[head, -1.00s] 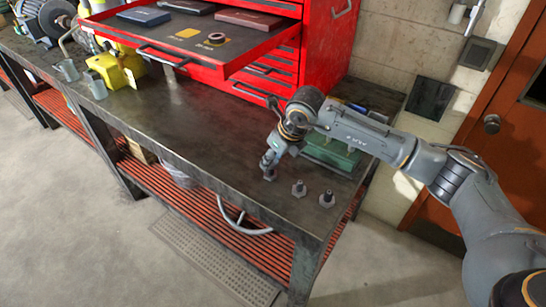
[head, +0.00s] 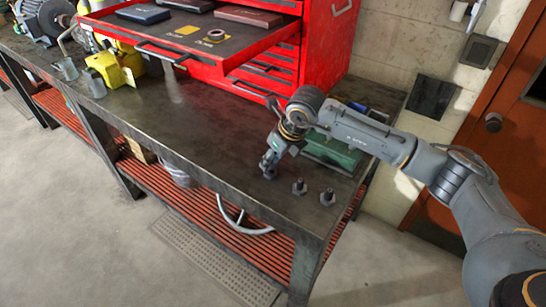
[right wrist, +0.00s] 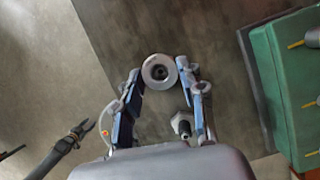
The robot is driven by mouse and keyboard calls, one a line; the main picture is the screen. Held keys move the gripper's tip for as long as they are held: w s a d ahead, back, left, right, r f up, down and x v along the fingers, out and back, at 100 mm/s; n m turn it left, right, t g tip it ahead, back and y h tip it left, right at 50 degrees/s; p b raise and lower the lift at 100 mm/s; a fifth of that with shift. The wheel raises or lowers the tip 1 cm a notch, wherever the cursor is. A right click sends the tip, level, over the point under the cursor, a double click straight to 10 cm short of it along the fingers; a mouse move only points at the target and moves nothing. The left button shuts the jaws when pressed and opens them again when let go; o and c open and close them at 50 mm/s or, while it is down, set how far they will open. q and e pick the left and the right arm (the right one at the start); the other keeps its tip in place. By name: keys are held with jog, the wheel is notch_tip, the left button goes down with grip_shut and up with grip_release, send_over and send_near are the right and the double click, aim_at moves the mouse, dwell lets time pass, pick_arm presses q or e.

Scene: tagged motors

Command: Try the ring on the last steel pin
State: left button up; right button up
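My right gripper (head: 268,170) points down at the left end of the row of steel pins. In the right wrist view its fingertips (right wrist: 161,74) are closed in on both sides of a round grey metal ring (right wrist: 148,68). Something dark shows inside the hole; I cannot tell whether the ring is around a pin or above it. Two dark pins on hex bases stand free, a middle one (head: 299,187) and a right one (head: 327,198). One pin also shows in the wrist view (right wrist: 183,125). What seems to be my left gripper (right wrist: 82,130) hangs over the floor, fingers apart, empty.
A green case (head: 332,152) lies behind the pins, close to my right arm. The red tool chest (head: 330,40) has an open drawer (head: 185,60) holding a ring (head: 215,35) and yellow labels. The workbench (head: 190,120) is clear in the middle.

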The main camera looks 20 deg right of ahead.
jog(key=o, duration=0.5)
jog(key=v, duration=1.2)
jog(key=shift+d, duration=0.1)
